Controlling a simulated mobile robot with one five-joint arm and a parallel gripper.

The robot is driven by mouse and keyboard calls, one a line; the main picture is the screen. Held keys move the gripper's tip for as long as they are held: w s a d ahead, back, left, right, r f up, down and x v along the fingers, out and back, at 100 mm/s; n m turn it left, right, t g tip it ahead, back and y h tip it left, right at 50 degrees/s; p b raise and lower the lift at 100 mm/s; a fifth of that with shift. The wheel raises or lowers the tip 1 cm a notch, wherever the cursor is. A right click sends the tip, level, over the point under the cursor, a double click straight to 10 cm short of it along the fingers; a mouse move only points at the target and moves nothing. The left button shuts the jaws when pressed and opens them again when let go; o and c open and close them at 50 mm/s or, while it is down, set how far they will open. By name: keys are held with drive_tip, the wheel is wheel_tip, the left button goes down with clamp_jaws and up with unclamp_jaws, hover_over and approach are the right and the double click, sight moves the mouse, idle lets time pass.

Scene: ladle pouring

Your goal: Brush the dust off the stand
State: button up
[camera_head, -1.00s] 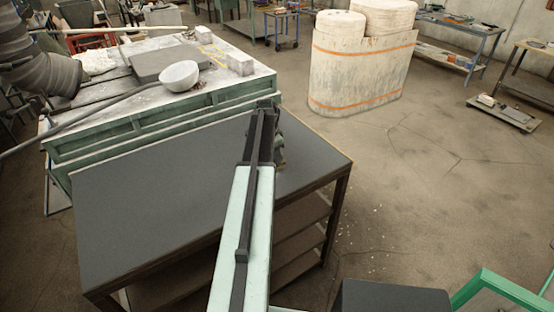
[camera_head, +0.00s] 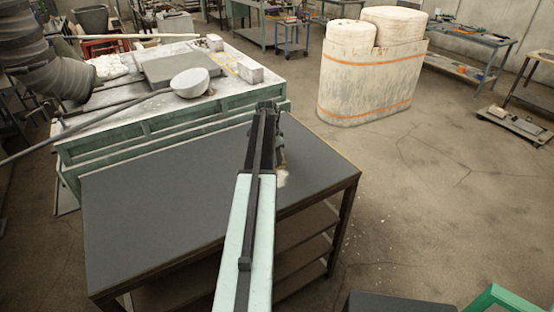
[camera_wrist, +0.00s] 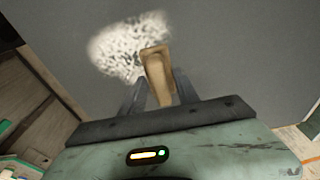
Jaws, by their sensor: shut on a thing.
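The stand (camera_head: 170,205) is a dark grey-topped table with shelves below, in the middle of the head view. Its top also fills much of the wrist view (camera_wrist: 235,50). A pale, speckled patch of dust (camera_wrist: 122,42) lies on the top in the wrist view. A small whitish part of it shows beside my arm in the head view (camera_head: 283,179). My gripper (camera_wrist: 158,80) is shut on a tan brush (camera_wrist: 155,66), which overlaps the lower right edge of the dust in that view. Whether the brush touches the top, I cannot tell. My arm mostly hides the gripper in the head view.
A green workbench (camera_head: 160,138) stands close behind the stand, with a long-handled ladle (camera_head: 189,83) and pale blocks (camera_head: 250,71) on it. A large pale drum with orange bands (camera_head: 368,85) stands at the back right. The floor right of the stand is open.

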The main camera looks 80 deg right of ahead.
drive_tip(key=shift+w+d+f, duration=0.1)
drive_tip(key=shift+w+d, duration=1.1)
drive_tip(key=shift+d, duration=0.05)
drive_tip(key=shift+w+a, duration=0.55)
drive_tip(key=shift+w, duration=0.1)
drive_tip(key=shift+s+a+f, duration=0.1)
drive_tip(key=shift+s+a, duration=1.05)
drive_tip(key=shift+a, duration=0.15)
drive_tip(key=shift+s+a, duration=0.15)
clamp_jaws()
drive_tip(key=shift+s+a, duration=3.75)
drive_tip(key=shift+a, duration=0.15)
drive_tip(key=shift+w+a+f+b, duration=0.1)
drive_tip(key=shift+w+a+b, duration=0.2)
drive_tip(key=shift+w+a, duration=0.3)
drive_tip(key=shift+w+d, duration=2.5)
drive_tip(key=shift+d, duration=0.25)
drive_tip(key=shift+w+d, duration=2.5)
drive_tip(key=shift+d, duration=0.25)
drive_tip(key=shift+w+a, duration=0.55)
drive_tip(key=shift+a, duration=0.15)
drive_tip(key=shift+s+a, duration=1.25)
drive_tip(key=shift+a, duration=0.05)
drive_tip(key=shift+s+a, duration=1.3)
drive_tip(key=shift+a, duration=0.15)
